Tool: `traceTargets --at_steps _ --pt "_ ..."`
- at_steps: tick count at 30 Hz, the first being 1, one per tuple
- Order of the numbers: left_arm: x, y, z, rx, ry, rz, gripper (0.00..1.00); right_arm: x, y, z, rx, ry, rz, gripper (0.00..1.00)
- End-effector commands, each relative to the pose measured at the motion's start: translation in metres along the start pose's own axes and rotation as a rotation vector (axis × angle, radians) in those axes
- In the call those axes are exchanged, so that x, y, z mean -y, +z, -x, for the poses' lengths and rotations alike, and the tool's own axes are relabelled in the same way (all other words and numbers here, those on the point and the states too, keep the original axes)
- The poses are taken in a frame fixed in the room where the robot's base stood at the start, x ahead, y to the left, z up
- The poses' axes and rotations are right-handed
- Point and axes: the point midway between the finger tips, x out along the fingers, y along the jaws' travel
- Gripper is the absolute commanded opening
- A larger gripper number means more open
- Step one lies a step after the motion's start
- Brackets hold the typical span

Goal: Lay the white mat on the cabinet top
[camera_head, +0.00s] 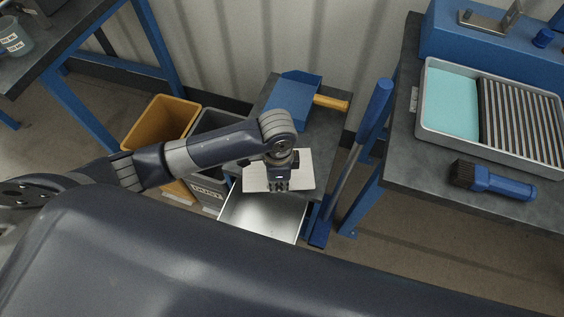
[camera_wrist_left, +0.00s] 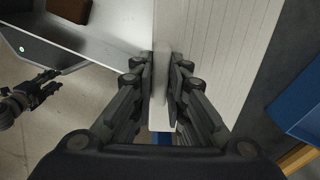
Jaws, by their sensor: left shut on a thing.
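The white mat (camera_head: 303,171) is a flat pale sheet over the front of the small cabinet, above the open drawer. My left gripper (camera_head: 278,185) is shut on the mat's edge. In the left wrist view the ribbed mat (camera_wrist_left: 215,50) runs between the fingers (camera_wrist_left: 162,95). The dark grey cabinet top (camera_head: 325,160) shows beside and behind the mat. I cannot tell whether the mat touches it. What looks like my right gripper (camera_wrist_left: 45,85) is small and dark at the left of the left wrist view; its jaw state is unclear.
A blue dustpan (camera_head: 290,98) with a wooden handle (camera_head: 331,103) lies on the cabinet top's rear. The metal drawer (camera_head: 262,218) stands open and holds a brown block (camera_wrist_left: 70,9).

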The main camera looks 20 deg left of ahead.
Motion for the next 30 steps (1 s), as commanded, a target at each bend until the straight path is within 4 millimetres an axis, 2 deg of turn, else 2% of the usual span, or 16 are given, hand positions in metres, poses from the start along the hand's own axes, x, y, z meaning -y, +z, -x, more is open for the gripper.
traceTargets --at_steps 1,6,15,18,21,30 --pt "0.015 -0.003 -0.001 -0.001 -0.004 0.004 0.00 0.000 0.000 -0.001 0.000 0.000 0.000 0.35" --pt "0.047 -0.009 -0.004 -0.001 -0.002 0.001 0.00 0.000 0.000 -0.002 0.000 0.000 0.000 0.35" --pt "0.073 -0.014 -0.006 -0.002 -0.002 0.000 0.00 0.000 0.000 -0.003 0.000 0.000 0.000 0.35" --pt "0.069 -0.012 -0.027 0.002 0.002 -0.001 0.00 0.000 0.000 -0.004 0.000 0.000 0.000 0.35" --pt "0.069 -0.013 -0.038 0.001 0.000 0.000 0.00 0.000 0.000 -0.005 0.000 0.000 -0.001 0.35" --pt "0.069 -0.013 -0.042 -0.001 -0.002 -0.001 0.00 0.000 0.000 -0.005 0.000 0.000 -0.001 0.35"
